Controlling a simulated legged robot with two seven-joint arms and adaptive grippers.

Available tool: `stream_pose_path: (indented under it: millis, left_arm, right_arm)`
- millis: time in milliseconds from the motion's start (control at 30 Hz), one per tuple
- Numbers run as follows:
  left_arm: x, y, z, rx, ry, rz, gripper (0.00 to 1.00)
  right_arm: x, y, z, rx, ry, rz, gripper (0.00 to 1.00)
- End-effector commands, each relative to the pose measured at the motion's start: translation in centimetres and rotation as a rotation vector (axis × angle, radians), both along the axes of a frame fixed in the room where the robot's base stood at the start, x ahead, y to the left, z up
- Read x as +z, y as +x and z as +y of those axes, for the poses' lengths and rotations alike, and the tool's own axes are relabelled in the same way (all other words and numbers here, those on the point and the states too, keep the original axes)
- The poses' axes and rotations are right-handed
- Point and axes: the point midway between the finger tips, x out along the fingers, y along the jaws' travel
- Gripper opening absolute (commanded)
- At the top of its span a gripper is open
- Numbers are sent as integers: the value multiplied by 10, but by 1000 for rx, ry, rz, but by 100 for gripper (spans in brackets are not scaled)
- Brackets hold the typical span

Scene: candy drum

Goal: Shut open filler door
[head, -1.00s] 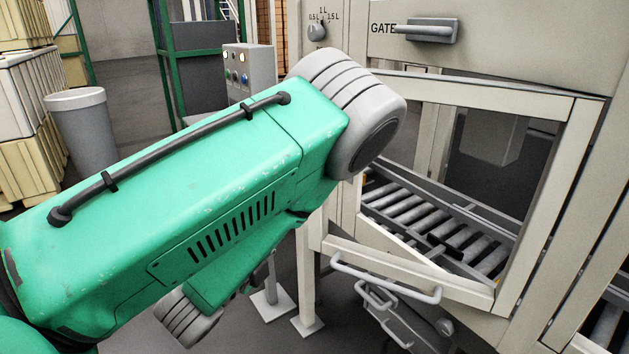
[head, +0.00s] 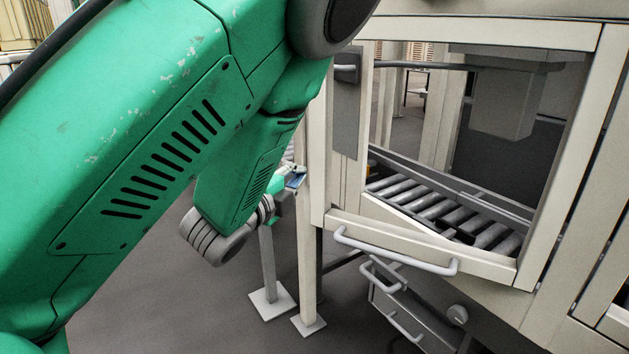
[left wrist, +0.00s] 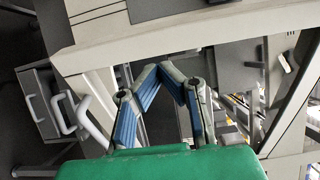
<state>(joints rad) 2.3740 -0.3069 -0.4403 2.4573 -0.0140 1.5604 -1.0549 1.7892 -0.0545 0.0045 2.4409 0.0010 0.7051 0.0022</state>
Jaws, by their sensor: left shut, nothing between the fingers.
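The filler door (head: 425,250) is a pale beige frame on the machine at right. A long grey handle (head: 395,255) runs along its bottom rail. Rollers show through the frame opening; how far the door stands open is hard to judge. My left gripper (head: 294,179) is small and partly hidden in the head view, just left of the machine's front post. In the left wrist view, the left gripper (left wrist: 170,73) has its blue-padded fingers shut and empty, beside a beige bar. A pale handle (left wrist: 64,113) shows left of the fingers. My right gripper is out of view.
Below the door is a grey drawer unit (head: 410,310) with smaller handles. A roller conveyor (head: 430,205) runs inside the machine. Pale legs with floor plates (head: 308,325) stand left of it. The grey floor (head: 170,300) at lower left is clear.

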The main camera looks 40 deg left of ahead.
Motion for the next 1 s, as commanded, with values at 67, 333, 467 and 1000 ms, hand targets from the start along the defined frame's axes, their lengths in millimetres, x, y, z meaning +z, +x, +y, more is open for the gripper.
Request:
stream_pose_path:
  millis: [67, 333, 467, 1000]
  left_arm:
    - [0, 17, 2, -2, -1, -2, 0]
    - [1, 55, 7, 0, 0, -1, 0]
    - [1, 62, 8, 1, 0, 0, 0]
    - [0, 76, 23, -22, -2, -4, 0]
  right_arm:
    - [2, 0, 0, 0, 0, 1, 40]
    - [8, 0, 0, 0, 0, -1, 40]
    - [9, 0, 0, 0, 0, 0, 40]
    - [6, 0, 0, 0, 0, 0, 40]
